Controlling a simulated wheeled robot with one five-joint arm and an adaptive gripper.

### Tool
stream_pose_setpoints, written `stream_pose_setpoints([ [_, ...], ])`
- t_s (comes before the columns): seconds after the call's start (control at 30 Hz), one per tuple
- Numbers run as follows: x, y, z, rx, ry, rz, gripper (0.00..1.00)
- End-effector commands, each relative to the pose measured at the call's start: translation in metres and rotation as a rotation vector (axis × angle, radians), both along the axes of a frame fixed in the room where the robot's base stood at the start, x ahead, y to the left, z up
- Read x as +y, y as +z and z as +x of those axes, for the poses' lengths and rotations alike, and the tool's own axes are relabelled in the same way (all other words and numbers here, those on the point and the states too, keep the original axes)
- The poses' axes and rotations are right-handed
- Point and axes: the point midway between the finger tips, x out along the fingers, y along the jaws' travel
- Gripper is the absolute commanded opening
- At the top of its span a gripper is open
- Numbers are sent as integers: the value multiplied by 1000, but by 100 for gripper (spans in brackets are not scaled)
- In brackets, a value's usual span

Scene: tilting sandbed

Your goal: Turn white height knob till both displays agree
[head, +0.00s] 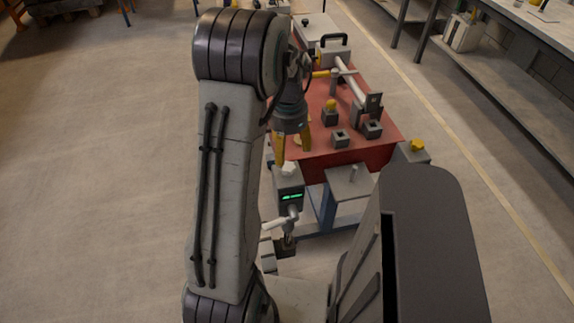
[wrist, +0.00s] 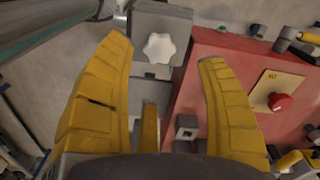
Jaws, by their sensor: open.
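The white lobed knob (wrist: 159,48) sits on a grey box (wrist: 172,22) in the wrist view, just ahead of and between my fingertips. In the head view the white knob (head: 288,169) is on top of a grey unit, above a small lit green display (head: 291,197). Its digits are too small to read, and I cannot make out a second display. My gripper (wrist: 165,54) has its two yellow fingers spread, one on each side of the knob's line. My gripper (head: 293,150) also shows above the knob in the head view. No contact is visible.
A red bed (head: 350,150) with several grey blocks and fittings lies right of the knob. A red knob (wrist: 279,101) on a yellow plate stands right of my right finger. Open floor (head: 100,150) lies left.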

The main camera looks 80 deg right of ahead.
Motion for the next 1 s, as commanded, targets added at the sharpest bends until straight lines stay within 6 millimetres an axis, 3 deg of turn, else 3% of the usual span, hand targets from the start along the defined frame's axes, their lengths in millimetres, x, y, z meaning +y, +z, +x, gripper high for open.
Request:
stream_pose_setpoints([
  [0.6, 1, -63, 0, -1, -26, 4, 66],
  [1.0, 0, -73, 0, 0, -25, 1, 66],
])
